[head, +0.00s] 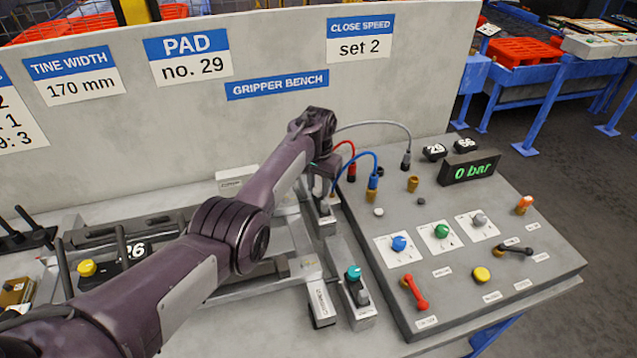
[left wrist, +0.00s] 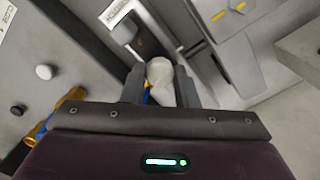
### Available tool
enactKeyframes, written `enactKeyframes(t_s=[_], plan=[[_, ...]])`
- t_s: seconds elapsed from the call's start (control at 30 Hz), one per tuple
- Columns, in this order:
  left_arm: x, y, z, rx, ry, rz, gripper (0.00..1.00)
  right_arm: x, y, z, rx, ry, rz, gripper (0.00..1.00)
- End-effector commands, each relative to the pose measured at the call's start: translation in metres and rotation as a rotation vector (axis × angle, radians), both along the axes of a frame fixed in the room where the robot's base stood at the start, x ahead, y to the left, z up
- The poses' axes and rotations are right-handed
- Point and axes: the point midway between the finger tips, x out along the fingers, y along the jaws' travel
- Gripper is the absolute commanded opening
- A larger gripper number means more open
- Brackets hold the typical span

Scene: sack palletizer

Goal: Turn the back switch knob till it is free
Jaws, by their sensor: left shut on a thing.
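The back switch (head: 326,222) is a small grey block with a white label, at the left edge of the control panel. My left gripper (head: 322,196) reaches down over it from above, and the arm hides most of the knob in the head view. In the left wrist view a pale, rounded knob (left wrist: 160,72) sits between the two dark fingers of my left gripper (left wrist: 160,88), which are shut on it. I cannot tell whether the knob is still joined to its block. My right gripper is in neither view.
A front switch with a teal knob (head: 354,272) stands nearer on the bench. The sloped control panel (head: 450,280) at right carries coloured knobs, levers and a "0 bar" display (head: 471,169). Blue and red hoses (head: 357,155) run close beside my gripper. An upright board (head: 270,125) stands behind.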

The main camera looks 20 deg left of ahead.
Motion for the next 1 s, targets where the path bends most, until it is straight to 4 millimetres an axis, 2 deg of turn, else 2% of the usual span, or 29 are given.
enactKeyframes(t_s=[0.47,1.0], plan=[[0.0,-0.001,-0.001,0.0,0.0,0.456,0.04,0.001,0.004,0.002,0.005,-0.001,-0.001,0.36],[0.0,-0.001,-0.002,-0.001,0.0,0.968,0.04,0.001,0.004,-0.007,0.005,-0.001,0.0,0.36]])
